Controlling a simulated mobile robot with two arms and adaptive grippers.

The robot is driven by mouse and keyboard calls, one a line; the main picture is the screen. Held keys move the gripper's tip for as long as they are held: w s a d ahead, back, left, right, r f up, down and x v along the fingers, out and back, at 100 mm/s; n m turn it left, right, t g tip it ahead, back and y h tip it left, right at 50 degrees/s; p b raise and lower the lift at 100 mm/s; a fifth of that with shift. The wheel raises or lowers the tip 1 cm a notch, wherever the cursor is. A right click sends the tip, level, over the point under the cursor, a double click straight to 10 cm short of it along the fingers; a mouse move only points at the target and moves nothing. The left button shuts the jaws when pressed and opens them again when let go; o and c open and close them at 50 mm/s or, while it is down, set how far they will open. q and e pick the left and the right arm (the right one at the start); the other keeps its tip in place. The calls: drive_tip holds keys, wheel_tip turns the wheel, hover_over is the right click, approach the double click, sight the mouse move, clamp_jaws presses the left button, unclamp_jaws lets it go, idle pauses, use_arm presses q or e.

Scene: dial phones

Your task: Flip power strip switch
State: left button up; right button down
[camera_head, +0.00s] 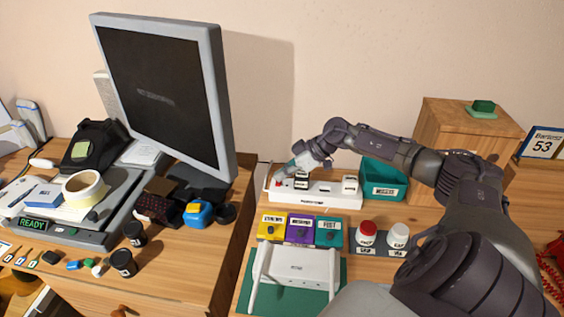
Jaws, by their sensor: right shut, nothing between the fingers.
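The white power strip (330,200) lies on the wooden desk to the right of the monitor. A red switch (278,183) is at its left end, and dark and white plugs sit along its top. My right gripper (283,172) is shut and empty. It reaches in from the right over the strip, with its tips close to the red switch. I cannot tell whether the tips touch it or which way the switch is set. My left gripper is not in view.
A teal bin (384,192) and a wooden box (450,135) stand right of the strip. Yellow, purple and teal blocks (300,230), capped bottles (367,233) and a white router (297,268) are in front. The large monitor (160,90) stands left.

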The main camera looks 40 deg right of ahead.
sight(300, 173)
drive_tip(key=shift+s+a+f, duration=0.1)
drive_tip(key=shift+s+f, duration=0.2)
drive_tip(key=shift+f, duration=0.2)
drive_tip(key=shift+s+a+p, duration=0.2)
drive_tip(key=shift+a+p, duration=0.15)
drive_tip(key=shift+p, duration=0.6)
drive_tip(key=shift+s+a+p, duration=0.2)
drive_tip(key=shift+a+p, duration=0.1)
drive_tip(key=shift+p, duration=0.15)
drive_tip(key=v, duration=0.7)
drive_tip(key=shift+w+d+r, duration=0.25)
drive_tip(key=shift+d, duration=0.05)
drive_tip(key=shift+s+d+r, duration=0.15)
drive_tip(key=shift+d+r, duration=0.1)
drive_tip(key=shift+r, duration=0.4)
